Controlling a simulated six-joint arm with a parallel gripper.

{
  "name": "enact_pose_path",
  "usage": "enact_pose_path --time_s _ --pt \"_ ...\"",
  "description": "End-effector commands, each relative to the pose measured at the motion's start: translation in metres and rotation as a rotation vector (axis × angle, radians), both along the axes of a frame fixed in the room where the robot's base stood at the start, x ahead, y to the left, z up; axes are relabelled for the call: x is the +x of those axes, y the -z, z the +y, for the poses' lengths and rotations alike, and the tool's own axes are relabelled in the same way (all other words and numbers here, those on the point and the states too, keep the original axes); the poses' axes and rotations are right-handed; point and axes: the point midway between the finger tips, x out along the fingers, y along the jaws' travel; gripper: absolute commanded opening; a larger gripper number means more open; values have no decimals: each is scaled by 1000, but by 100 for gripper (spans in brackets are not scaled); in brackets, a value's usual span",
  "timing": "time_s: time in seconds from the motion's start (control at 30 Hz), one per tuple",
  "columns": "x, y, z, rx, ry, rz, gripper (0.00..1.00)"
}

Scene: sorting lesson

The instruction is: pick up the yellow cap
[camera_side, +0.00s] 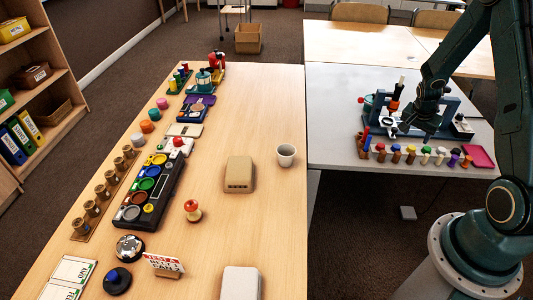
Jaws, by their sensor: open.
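A row of small pegs or bottles with coloured tops stands along the front of the grey table (345,95). One near the right of the row seems to have a yellow top, likely the yellow cap (441,150); it is too small to be sure. My gripper (412,127) is open, low over the grey table just behind this row. Nothing clearly shows between its fingers. A yellow disc (158,159) also lies at the far end of the black sorting tray (160,197) on the wooden table.
A blue-grey fixture (458,108) stands around and behind my gripper.

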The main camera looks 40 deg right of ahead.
Motion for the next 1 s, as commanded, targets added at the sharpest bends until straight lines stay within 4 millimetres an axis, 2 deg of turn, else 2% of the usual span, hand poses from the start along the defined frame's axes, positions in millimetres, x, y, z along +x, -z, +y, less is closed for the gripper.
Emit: enact_pose_path --time_s 0.2,0.67,1.0 --pt "1 21 -9 1 0 0 52" --pt "1 30 -13 0 0 -1 52" --pt "4 57 -25 1 1 0 52"
